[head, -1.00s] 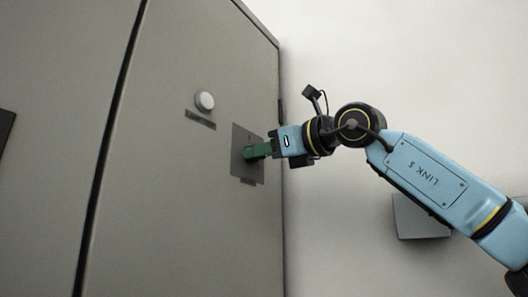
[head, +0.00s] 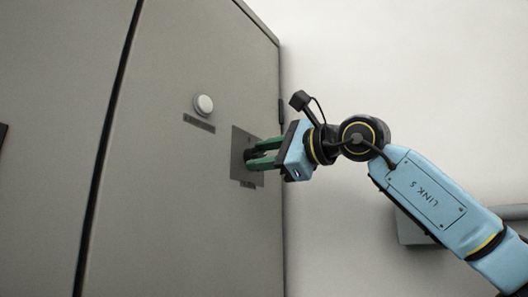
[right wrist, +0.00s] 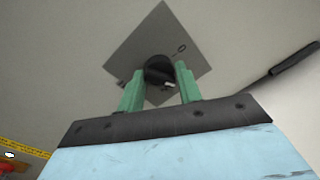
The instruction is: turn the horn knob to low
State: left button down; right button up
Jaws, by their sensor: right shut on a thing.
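The horn knob (right wrist: 160,72) is a round black knob with a light pointer mark, on a dark grey square plate (right wrist: 140,45) in the right wrist view. In the head view the plate (head: 239,141) is on the grey cabinet door, and the knob (head: 250,155) is partly hidden by the fingers. My right gripper (head: 256,156) has its green fingers at the plate, shut on the knob, one on each side. It also shows in the right wrist view (right wrist: 158,86). Small marks on the plate are too blurred to read. My left gripper is not in view.
A round white button (head: 204,104) with a dark label strip (head: 199,123) sits up and left of the plate. A dark door handle (right wrist: 294,64) shows in the right wrist view. A grey box (head: 412,232) is on the white wall behind my right arm.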

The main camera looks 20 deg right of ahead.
jog(key=shift+f+n, duration=0.15)
jog(key=shift+n, duration=0.15)
jog(key=o, duration=0.9)
jog(key=shift+s, duration=0.1)
jog(key=shift+o, duration=0.2)
jog(key=shift+s+d, duration=0.2)
jog(key=shift+s, duration=0.05)
jog(key=b+v, duration=0.4)
jog(key=v, duration=0.8)
jog(key=shift+s+d, duration=0.15)
jog(key=shift+s, duration=0.15)
